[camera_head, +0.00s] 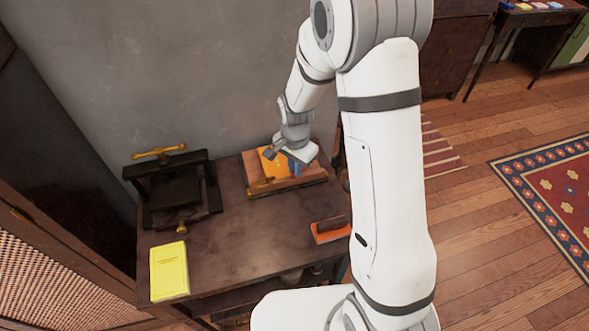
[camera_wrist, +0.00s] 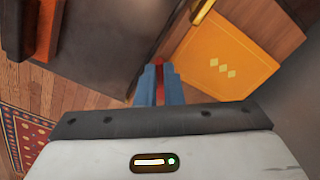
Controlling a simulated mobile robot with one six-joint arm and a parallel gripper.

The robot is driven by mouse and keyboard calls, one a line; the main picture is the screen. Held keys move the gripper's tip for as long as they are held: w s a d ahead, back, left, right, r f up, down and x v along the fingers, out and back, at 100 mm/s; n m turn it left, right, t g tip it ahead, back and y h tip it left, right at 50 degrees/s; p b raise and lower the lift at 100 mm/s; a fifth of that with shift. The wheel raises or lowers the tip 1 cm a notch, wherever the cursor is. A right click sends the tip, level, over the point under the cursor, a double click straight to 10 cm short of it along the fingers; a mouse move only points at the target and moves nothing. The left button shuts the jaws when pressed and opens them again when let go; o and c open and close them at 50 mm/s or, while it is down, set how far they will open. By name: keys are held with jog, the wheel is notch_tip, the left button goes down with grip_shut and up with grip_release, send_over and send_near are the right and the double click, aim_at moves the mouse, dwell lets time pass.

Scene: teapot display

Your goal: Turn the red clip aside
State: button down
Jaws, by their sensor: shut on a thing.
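The red clip (camera_wrist: 160,74) shows in the wrist view as a narrow red strip between my blue fingers. My gripper (camera_wrist: 159,84) is shut on it, and the fingers hide most of it. In the head view my gripper (camera_head: 295,168) is over the right part of a wooden frame (camera_head: 262,190) on the table, and the clip cannot be made out there. An orange book or board (camera_wrist: 232,52) with pale diamond marks lies to the right of my fingers in the wrist view. It also shows in the head view (camera_head: 270,160).
A dark press (camera_head: 172,190) with a brass handle stands at the table's left. A yellow book (camera_head: 169,271) lies at the front left. An orange block (camera_head: 328,237) with a dark top is near the right edge. The table's middle (camera_head: 245,235) is clear; a wall is behind.

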jog(key=m+b, duration=0.1)
jog(key=m, duration=0.2)
jog(key=shift+m, duration=0.3)
jog(key=shift+m+b, duration=0.55)
jog(key=shift+m, duration=1.15)
jog(key=c, duration=1.6)
grip_release()
jog(key=shift+o, duration=0.2)
notch_tip(320, 180, up, 8)
jog(key=shift+f, duration=0.1)
